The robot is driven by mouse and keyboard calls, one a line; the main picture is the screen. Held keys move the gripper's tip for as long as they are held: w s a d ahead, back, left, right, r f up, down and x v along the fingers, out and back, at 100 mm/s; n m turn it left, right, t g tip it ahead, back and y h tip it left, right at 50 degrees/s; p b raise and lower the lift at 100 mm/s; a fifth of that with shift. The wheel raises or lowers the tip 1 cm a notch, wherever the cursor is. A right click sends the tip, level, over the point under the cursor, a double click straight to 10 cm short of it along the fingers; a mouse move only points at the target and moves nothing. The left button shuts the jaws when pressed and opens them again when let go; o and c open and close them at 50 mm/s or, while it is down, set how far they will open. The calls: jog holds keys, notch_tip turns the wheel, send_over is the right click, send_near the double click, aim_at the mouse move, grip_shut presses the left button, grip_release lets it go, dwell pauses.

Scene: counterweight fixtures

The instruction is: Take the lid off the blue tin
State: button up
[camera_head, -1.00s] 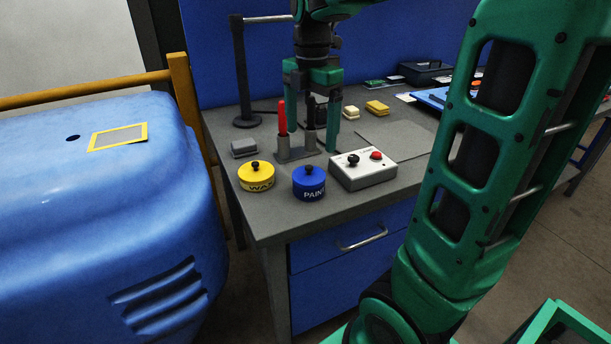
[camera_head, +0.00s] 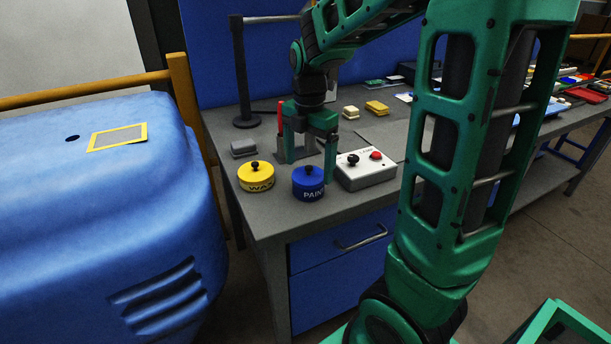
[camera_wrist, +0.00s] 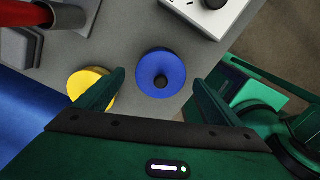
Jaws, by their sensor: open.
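The blue tin (camera_head: 308,188), marked PAIN as far as I can read, stands upright near the front edge of the workbench with its lid on. A dark knob sits on top of the lid. The wrist view shows the blue lid (camera_wrist: 161,74) from above, ahead of the fingertips and roughly midway between them. My gripper (camera_head: 308,168) is open and empty, above and just behind the tin in the head view. The fingers are apart from the knob. It also shows in the wrist view (camera_wrist: 160,82).
A yellow tin (camera_head: 256,180) marked WAX stands close to the left. A white control box (camera_head: 366,172) with a black knob and red button is close to the right. A red-handled tool (camera_head: 281,118) stands in a holder behind. A grey block (camera_head: 243,147) lies at left.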

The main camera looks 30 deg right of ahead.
jog(key=shift+f, duration=0.45)
jog(key=c, duration=1.1)
